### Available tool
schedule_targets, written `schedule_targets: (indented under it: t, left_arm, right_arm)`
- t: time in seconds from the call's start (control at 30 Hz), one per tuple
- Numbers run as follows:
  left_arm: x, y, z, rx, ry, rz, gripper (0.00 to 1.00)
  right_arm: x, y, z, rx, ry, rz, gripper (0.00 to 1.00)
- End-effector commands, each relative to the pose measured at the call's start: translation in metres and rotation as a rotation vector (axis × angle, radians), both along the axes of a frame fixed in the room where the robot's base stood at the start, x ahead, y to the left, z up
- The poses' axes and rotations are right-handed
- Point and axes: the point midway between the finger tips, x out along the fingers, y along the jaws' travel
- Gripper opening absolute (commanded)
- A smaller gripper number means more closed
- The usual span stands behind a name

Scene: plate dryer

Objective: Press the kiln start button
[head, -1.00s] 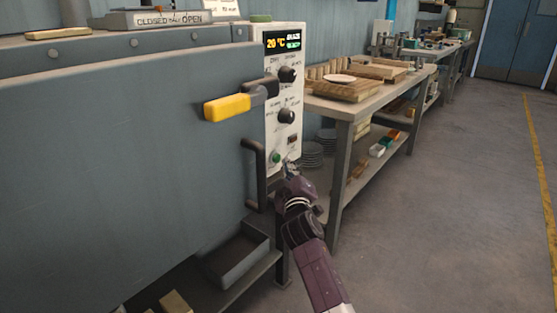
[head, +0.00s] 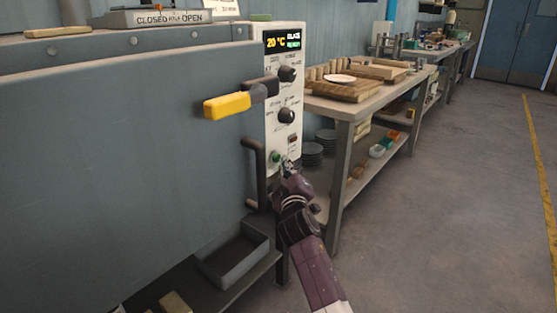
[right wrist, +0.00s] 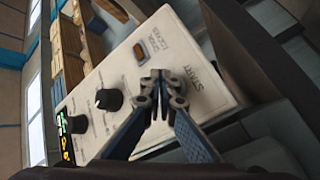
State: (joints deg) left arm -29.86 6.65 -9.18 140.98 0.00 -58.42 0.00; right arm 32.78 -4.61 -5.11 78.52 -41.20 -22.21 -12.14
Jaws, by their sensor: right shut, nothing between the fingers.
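The kiln's white control panel (head: 270,110) stands at the right of the big grey kiln door. The green start button (head: 277,156) is low on the panel, just left of my right gripper's tips in the head view. My right gripper (head: 287,167) is shut and empty, close to the lower panel. In the right wrist view its fingertips (right wrist: 161,82) are together in front of the panel, beside the START lettering (right wrist: 203,80). There the fingers hide the green button, so I cannot tell whether they touch it. My left gripper is not in view.
A yellow lever handle (head: 227,105) and a dark door handle (head: 252,172) stick out left of the panel. Two black knobs and an orange switch (right wrist: 140,53) are on the panel. A workbench (head: 345,107) stands to the right; the floor beyond is clear.

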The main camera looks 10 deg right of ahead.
Motion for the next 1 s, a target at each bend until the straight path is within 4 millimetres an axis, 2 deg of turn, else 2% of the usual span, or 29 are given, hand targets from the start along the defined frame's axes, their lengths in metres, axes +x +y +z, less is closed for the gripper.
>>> schedule_targets:
  t: [0.37,1.0]
  left_arm:
    - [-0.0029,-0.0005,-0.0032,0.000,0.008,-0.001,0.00]
    - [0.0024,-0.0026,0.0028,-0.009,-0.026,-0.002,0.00]
  right_arm:
    - [0.0004,0.0004,-0.0001,0.000,0.000,0.000,0.00]
    - [0.0017,0.0012,-0.0003,0.000,0.000,0.000,0.00]
